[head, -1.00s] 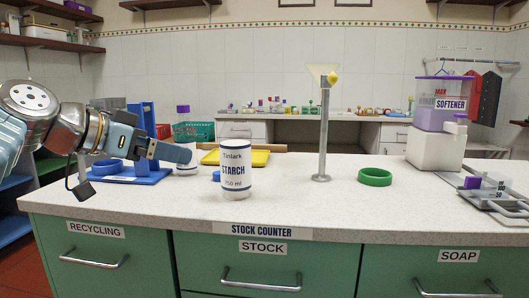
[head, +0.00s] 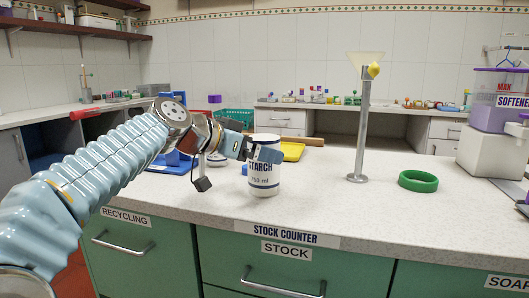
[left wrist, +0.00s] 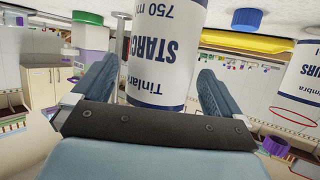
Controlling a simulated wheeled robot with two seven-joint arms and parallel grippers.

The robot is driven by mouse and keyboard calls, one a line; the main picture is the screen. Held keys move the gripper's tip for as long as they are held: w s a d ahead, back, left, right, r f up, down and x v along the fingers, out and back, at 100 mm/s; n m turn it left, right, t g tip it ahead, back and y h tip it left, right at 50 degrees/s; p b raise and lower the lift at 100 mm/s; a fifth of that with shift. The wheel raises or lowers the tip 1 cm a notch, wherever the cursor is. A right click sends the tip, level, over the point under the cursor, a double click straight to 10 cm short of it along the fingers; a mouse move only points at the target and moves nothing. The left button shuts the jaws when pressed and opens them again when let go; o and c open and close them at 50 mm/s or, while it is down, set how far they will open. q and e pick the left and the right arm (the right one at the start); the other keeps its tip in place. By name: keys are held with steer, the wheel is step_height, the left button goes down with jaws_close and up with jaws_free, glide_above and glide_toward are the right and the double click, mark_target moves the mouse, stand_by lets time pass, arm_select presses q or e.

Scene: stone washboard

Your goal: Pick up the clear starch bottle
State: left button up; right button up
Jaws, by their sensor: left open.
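The starch bottle (head: 263,184) stands upright on the stock counter, white with dark blue bands and lettering reading "STARCH" and "750 ml". In the left wrist view the starch bottle (left wrist: 160,50) appears upside down between the two fingers. My left gripper (head: 262,151) is open at the bottle's upper part, with one finger across its front in the head view. In the left wrist view my left gripper (left wrist: 152,80) has a finger on each side of the bottle; contact is not clear. My right gripper is not in view.
A second labelled bottle (left wrist: 300,75) stands to the right in the left wrist view. A yellow tray (head: 293,152) lies behind the starch bottle. A metal stand with a funnel (head: 362,130) and a green ring (head: 418,181) are to its right. The counter front is clear.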

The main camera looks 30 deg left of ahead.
arm_select(q)
steer(key=x, duration=0.2)
steer(key=shift+w+f, duration=0.2)
steer(key=shift+w, duration=0.1)
steer(key=c, duration=1.2)
steer(key=shift+r, duration=0.1)
steer(key=shift+c, duration=0.9)
